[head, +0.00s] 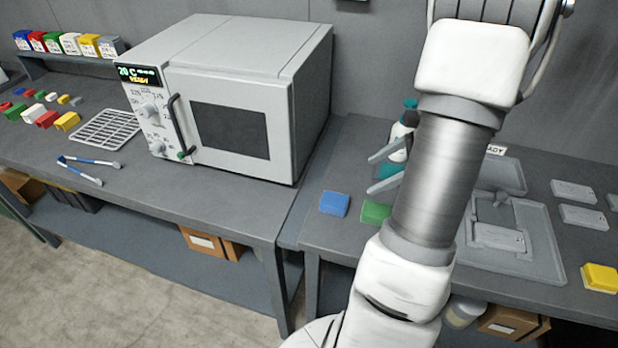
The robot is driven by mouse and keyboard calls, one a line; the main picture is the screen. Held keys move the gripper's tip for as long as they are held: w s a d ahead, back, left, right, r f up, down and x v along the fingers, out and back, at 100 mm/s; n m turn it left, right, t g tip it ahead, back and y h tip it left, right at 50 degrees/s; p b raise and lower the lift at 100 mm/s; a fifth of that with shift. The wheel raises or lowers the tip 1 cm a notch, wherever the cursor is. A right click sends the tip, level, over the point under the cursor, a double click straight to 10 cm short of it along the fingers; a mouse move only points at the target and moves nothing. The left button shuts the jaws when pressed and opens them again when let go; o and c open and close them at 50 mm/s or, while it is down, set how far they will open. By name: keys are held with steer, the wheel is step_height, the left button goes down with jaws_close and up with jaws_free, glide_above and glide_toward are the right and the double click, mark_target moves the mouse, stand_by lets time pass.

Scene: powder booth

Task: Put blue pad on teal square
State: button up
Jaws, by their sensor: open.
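The blue pad (334,204) lies flat near the left end of the right-hand bench. My gripper (370,175) is open and empty, its two grey fingers pointing left, above and to the right of the blue pad in the picture. A teal patch (389,171) shows between the fingers; I cannot tell whether it is the teal square or part of something else. My arm hides much of the bench behind it.
A green pad (375,213) lies just right of the blue one, partly behind my arm. A bottle (398,140) stands behind my gripper. Grey trays (545,262) and a yellow pad (600,278) are on the right. An oven (230,95) stands on the left bench.

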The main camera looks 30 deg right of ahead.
steer(key=d+f+m, duration=0.2)
glide_toward(335, 199)
steer(key=shift+t, duration=0.4)
steer(key=x, duration=0.4)
steer(key=shift+s+a+f, duration=0.1)
steer(key=shift+a+f, duration=0.2)
steer(key=shift+f, duration=0.1)
steer(key=shift+p+x, duration=0.4)
steer(key=shift+x, duration=2.35)
steer(key=shift+d, duration=0.1)
steer(key=c, duration=1.5)
